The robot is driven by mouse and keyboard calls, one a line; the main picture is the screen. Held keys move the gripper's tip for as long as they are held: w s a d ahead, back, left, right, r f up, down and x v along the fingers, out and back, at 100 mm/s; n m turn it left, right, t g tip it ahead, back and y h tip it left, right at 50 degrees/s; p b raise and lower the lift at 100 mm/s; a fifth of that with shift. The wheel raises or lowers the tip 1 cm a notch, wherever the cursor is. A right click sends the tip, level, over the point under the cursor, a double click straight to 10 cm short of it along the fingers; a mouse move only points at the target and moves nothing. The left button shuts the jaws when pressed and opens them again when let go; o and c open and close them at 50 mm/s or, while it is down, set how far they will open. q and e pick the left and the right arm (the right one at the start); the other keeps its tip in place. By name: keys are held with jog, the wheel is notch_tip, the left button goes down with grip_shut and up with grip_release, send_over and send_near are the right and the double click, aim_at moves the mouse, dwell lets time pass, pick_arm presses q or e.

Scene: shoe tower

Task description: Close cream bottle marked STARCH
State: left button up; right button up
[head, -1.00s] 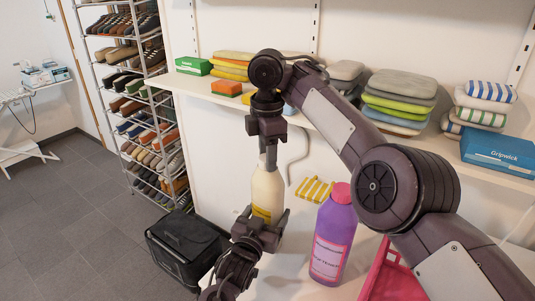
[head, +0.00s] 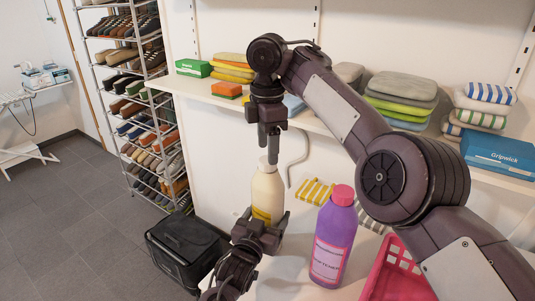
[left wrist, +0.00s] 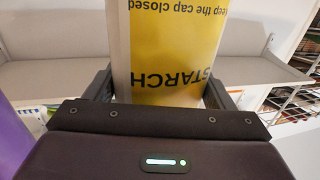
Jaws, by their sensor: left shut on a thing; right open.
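The cream bottle (head: 267,192) stands upright in the head view. Its yellow label, marked STARCH, shows upside down in the left wrist view (left wrist: 165,65). My left gripper (head: 262,220) is shut around the bottle's lower body, with a finger on each side. My right gripper (head: 269,146) points straight down just above the bottle's narrow top. It is open, with its fingers seen nearly edge-on. The pale top of the bottle shows below the fingers; I cannot tell whether a separate cap sits on it.
A purple bottle with a red cap (head: 333,240) stands right of the cream bottle. A pink basket (head: 390,275) is at the front right. A shelf with folded cloths (head: 400,95) runs above; a black bin (head: 183,250) is at the left.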

jog(key=shift+r, duration=0.6)
jog(key=shift+c, duration=0.4)
jog(key=shift+r+n, duration=1.6)
jog(key=shift+r, duration=0.15)
jog(key=shift+f, duration=4.05)
